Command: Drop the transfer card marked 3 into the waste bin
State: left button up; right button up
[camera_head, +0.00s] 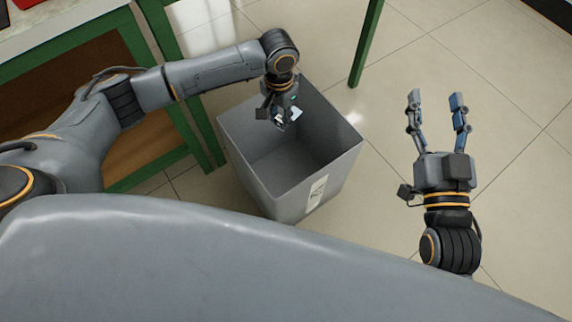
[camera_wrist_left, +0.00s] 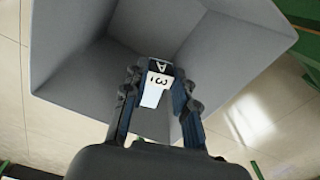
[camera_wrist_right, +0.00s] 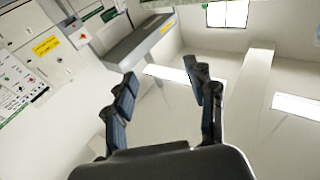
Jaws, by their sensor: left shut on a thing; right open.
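The transfer card marked 3 (camera_wrist_left: 157,86) is a small white card with a black end bearing a letter A. My left gripper (camera_head: 283,118) is shut on it and holds it over the open top of the waste bin. In the left wrist view the card sits between the fingertips (camera_wrist_left: 158,92). The waste bin (camera_head: 320,190) is a grey open box with a label on its front, standing on the floor; its inside (camera_wrist_left: 90,70) looks empty where visible. My right gripper (camera_head: 437,105) is open and empty, to the right of the bin; its spread fingers show in the right wrist view (camera_wrist_right: 162,90).
A green-framed bench (camera_head: 85,45) stands left of the bin, under my left arm. A green leg (camera_head: 366,45) stands behind the bin. The tiled floor (camera_head: 500,100) is clear on the right. Wall cabinets (camera_wrist_right: 45,45) show in the right wrist view.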

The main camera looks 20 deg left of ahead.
pick_arm(q)
jog(key=shift+f+b, duration=0.35)
jog(key=shift+b, duration=0.1)
pick_arm(e)
jog(key=shift+s+a+r+t+y, duration=0.1)
jog(key=shift+s+r+t+y, duration=0.1)
jog(key=shift+r+t, duration=0.45)
jog(key=shift+s+r+t+y, duration=0.25)
jog(key=shift+r+t, duration=0.1)
jog(key=shift+r, duration=0.55)
jog(key=shift+s+a+r+t+y, duration=0.1)
jog(key=shift+s+r+t+y, duration=0.1)
jog(key=shift+r+t, duration=0.45)
jog(key=shift+r, duration=0.1)
pick_arm(q)
jog(key=o, duration=1)
jog(key=shift+r, duration=0.15)
notch_tip(320, 180, up, 12)
